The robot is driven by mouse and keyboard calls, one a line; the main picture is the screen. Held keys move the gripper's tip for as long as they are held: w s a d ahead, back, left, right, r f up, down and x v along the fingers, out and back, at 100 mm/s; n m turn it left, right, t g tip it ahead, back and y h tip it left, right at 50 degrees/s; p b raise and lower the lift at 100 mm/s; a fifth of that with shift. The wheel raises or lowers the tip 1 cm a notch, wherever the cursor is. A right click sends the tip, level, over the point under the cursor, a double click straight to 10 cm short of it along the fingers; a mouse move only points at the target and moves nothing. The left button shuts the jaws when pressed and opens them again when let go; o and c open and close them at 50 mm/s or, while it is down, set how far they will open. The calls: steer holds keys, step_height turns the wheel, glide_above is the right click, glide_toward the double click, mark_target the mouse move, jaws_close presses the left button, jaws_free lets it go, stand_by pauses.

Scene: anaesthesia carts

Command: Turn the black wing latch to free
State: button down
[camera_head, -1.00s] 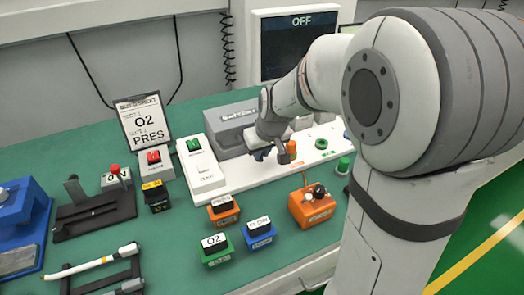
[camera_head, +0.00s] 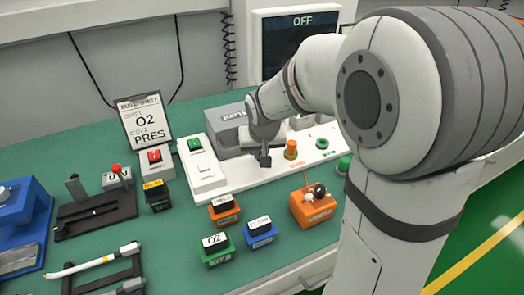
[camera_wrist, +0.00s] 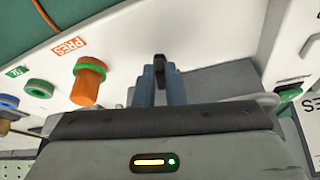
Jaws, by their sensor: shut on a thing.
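The black wing latch (camera_wrist: 160,61) shows in the wrist view as a small dark piece between the tips of my gripper's blue fingers. My gripper (camera_wrist: 159,74) is shut on it, over the white panel. In the head view my gripper (camera_head: 264,158) points down at the panel, in front of the grey battery box (camera_head: 229,134) and left of the orange knob. The latch cannot be told apart from the fingers there, and its turn angle is unclear.
An orange knob with a green ring (camera_wrist: 88,82) stands close beside my gripper on the white panel (camera_head: 232,178). An orange block (camera_head: 312,208), a green block (camera_head: 217,250) and a blue block (camera_head: 260,235) stand in front. A screen reading OFF (camera_head: 299,35) is behind.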

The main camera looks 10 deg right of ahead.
steer(key=m+b, duration=0.2)
steer(key=m+h+b, duration=0.1)
steer(key=shift+w+a+f, duration=0.1)
steer(key=shift+a+f, duration=0.15)
steer(key=shift+a, duration=0.1)
steer(key=shift+w+a+r+m+g+h+b, duration=0.15)
steer(key=shift+m+h+b, duration=0.1)
steer(key=shift+m+b, duration=0.35)
steer(key=shift+s+m+g+h+b, duration=0.1)
steer(key=shift+m+h+b, duration=0.1)
steer(key=shift+m+b, duration=0.4)
steer(key=shift+w+a+r+m+g+h+b, duration=0.15)
steer(key=shift+m+h+b, duration=0.2)
steer(key=shift+m, duration=0.45)
steer(key=shift+s, duration=0.1)
steer(key=c, duration=1.5)
jaws_free()
steer(key=shift+d, duration=0.1)
